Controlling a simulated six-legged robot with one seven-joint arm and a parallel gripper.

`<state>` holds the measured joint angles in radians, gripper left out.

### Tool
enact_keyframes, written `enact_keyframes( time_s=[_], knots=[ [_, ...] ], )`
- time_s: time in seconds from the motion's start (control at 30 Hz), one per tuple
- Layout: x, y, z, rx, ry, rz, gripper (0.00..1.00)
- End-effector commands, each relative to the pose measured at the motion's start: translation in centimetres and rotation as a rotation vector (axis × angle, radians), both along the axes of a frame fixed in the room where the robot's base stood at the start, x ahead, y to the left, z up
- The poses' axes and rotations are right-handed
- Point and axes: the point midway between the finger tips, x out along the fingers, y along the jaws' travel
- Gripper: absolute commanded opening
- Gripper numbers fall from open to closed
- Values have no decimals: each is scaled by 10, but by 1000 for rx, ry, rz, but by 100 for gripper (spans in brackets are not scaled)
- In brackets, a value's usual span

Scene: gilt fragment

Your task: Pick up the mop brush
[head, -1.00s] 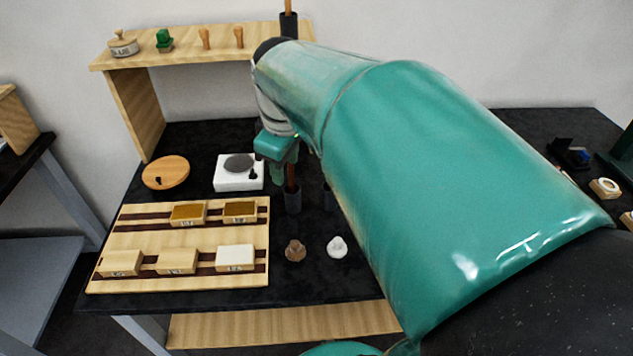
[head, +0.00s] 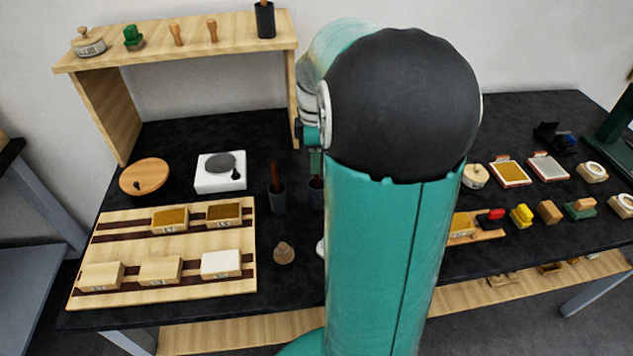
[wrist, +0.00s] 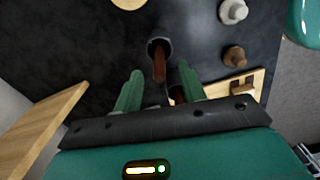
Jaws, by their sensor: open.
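Two red-brown handles stand upright in dark cups on the black table. The left cup's handle (head: 275,175) is in clear view. The right cup's handle (head: 316,183) is partly hidden behind my arm. I cannot tell which is the mop brush, as the bristle ends are hidden. My gripper (wrist: 160,75) is open and empty. In the wrist view, the farther handle (wrist: 159,64) rises from its cup just beyond and between the green fingertips. The nearer handle (wrist: 177,93) shows between the fingers, close to the right one. In the head view my arm hides most of the gripper.
A wooden shelf (head: 190,50) at the back holds a third dark cup (head: 264,20) and stamps. A block tray (head: 180,240) lies left, with a white scale (head: 220,172) behind. A brown knob (head: 284,253) stands in front of the cups. Pads and blocks fill the right side.

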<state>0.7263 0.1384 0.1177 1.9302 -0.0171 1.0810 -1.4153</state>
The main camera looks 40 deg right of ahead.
Motion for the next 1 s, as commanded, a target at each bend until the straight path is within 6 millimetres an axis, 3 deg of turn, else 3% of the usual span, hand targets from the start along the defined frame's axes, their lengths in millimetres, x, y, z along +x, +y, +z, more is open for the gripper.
enact_keyframes(
  time_s=[0.4,0.7,0.9,1.0],
  knots=[
    [-1,-4,-50,1,1,0,41],
    [-1,-4,-56,-1,-1,1,41],
    [-1,-4,-56,-1,-1,1,3],
    [-1,-4,-56,-1,-1,1,0]
  ],
)
